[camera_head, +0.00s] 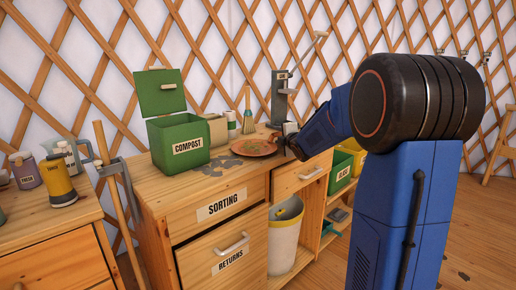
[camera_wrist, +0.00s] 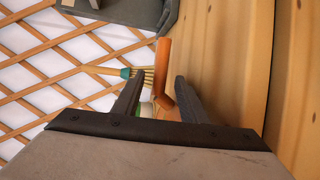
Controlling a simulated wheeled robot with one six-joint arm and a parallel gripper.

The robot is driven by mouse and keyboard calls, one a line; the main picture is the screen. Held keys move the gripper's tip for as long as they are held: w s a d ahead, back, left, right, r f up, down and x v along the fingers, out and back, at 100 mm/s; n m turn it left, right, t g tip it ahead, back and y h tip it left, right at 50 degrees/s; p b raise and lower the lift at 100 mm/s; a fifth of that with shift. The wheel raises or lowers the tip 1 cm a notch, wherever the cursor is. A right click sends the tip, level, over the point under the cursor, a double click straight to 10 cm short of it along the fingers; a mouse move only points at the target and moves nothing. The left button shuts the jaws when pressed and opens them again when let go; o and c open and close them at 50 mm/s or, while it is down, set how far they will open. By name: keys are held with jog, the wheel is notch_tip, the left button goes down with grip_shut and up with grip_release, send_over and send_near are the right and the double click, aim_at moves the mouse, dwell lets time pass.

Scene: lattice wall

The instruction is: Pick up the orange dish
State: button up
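The orange dish (camera_head: 254,147) is a shallow round dish on the wooden sorting counter, to the right of the green compost bin in the head view. My gripper (camera_head: 282,144) is at the dish's right edge there, its fingers small and partly hidden. In the wrist view the dish (camera_wrist: 163,80) shows nearly edge-on between the two dark fingers of my gripper (camera_wrist: 160,82). The fingers are apart, with a visible gap on the dish's left side and a smaller one on its right. Contact is not clear.
The compost bin (camera_head: 180,140) stands left of the dish. A small brush (camera_head: 247,115) and a grey stand with a lever (camera_head: 281,97) are behind it.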

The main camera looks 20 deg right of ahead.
grip_shut()
jog(key=shift+r, duration=0.1)
